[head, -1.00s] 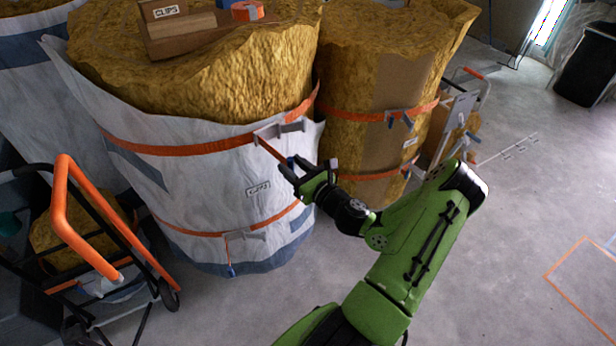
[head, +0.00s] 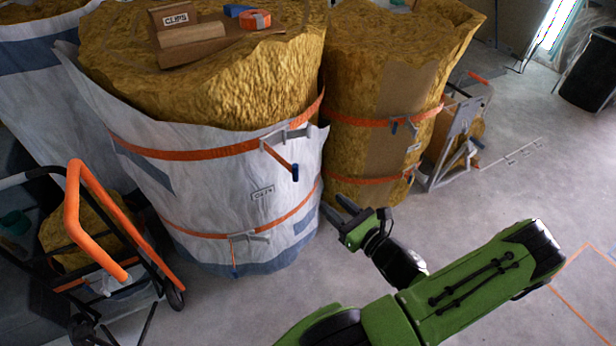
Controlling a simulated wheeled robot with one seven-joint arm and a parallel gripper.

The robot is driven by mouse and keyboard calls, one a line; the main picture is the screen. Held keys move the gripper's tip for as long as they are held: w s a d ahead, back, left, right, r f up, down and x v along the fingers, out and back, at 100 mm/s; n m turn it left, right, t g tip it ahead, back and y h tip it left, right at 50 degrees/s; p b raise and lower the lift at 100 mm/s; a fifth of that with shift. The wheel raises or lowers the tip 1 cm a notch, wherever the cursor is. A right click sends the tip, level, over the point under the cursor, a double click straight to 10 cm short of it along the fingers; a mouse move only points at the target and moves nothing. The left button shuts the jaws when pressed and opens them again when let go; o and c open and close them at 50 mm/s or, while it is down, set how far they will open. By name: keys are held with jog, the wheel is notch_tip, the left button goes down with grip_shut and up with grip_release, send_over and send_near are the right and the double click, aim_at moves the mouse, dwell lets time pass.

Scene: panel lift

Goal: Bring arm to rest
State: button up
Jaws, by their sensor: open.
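My green arm reaches in from the bottom of the head view, bent at an elbow on the right. My gripper (head: 338,211) is open and empty, in front of and to the right of the white-wrapped bale (head: 215,190), apart from it. The bale is bound by two orange straps. The upper strap (head: 190,153) has a grey clamp (head: 287,134) with an orange lever (head: 279,158) that ends in a blue grip and hangs down to the right. The lower strap has another grey clamp (head: 246,237) with a lever hanging down.
A second strapped bale (head: 340,150) stands behind to the right, with a grey metal frame (head: 455,140) beside it. An orange-handled cart (head: 100,240) stands at the left. A CLIPS box (head: 174,17) sits on top of the bale.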

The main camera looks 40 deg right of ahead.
jog(key=w+a+r+n+g+y+p, duration=0.15)
jog(key=a+n+g+y, duration=0.25)
jog(key=a+n+g, duration=0.6)
jog(key=w+a+r+n+g+y+p, duration=0.1)
jog(key=a+r+n+g+y+p, duration=0.2)
jog(key=a+n, duration=0.8)
jog(key=s+a+r+n+h, duration=0.1)
jog(key=s+r+n, duration=0.2)
jog(key=r+n, duration=0.2)
jog(key=s+a+r+n+h+p, duration=0.1)
jog(key=s+r+n+h, duration=0.1)
jog(key=r+n, duration=0.3)
jog(key=s+a+r+n+h, duration=0.1)
jog(key=s+r+n, duration=0.3)
jog(key=r, duration=0.5)
jog(key=shift+a+n+t+h, duration=0.35)
jog(key=shift+n+h, duration=0.35)
jog(key=shift+n, duration=0.3)
